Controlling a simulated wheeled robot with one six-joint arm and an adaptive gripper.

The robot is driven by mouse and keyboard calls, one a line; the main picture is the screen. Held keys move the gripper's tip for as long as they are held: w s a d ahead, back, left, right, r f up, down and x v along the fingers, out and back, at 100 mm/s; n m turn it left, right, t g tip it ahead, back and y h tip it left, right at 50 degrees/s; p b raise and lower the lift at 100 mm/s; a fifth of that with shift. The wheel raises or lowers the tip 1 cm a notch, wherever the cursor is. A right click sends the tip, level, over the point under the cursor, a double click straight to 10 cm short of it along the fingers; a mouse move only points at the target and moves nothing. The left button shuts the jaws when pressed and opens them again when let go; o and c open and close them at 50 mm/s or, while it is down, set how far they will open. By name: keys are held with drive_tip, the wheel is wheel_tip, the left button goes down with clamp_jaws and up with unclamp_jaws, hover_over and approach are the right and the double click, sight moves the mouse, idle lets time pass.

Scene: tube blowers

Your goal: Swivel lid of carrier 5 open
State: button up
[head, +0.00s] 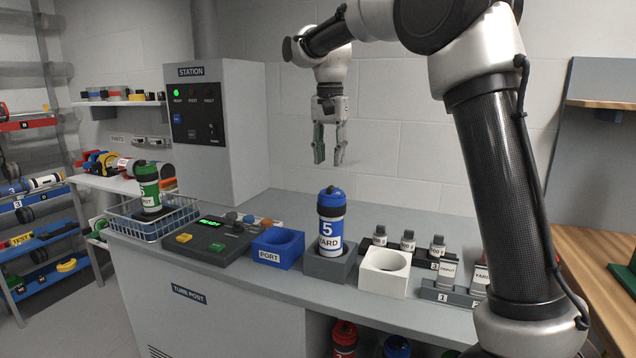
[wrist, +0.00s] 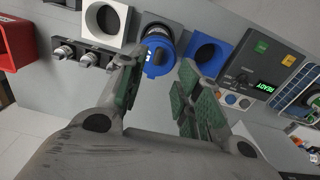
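Carrier 5 (head: 331,226) is a white cylinder with a blue band marked "5 YARD" and a blue lid (head: 331,197). It stands upright in a grey square holder (head: 330,265) on the counter, and its lid looks closed. In the wrist view the blue lid (wrist: 158,58) shows from above, beyond the fingers. My gripper (head: 329,160) points down above carrier 5, clear of it. Its fingers are apart with nothing between them; they also show spread in the wrist view (wrist: 155,95).
A blue PORT holder (head: 278,247) stands left of carrier 5 and a white holder (head: 385,271) right of it, both empty. Small grey weights (head: 408,240) stand further right. A control panel (head: 214,240) and a wire basket (head: 153,218) with a green carrier (head: 148,187) lie left.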

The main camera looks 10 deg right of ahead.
sight(330, 187)
wheel_tip(330, 187, down, 8)
drive_tip(key=shift+r, duration=0.1)
drive_tip(key=shift+d, duration=0.1)
clamp_jaws()
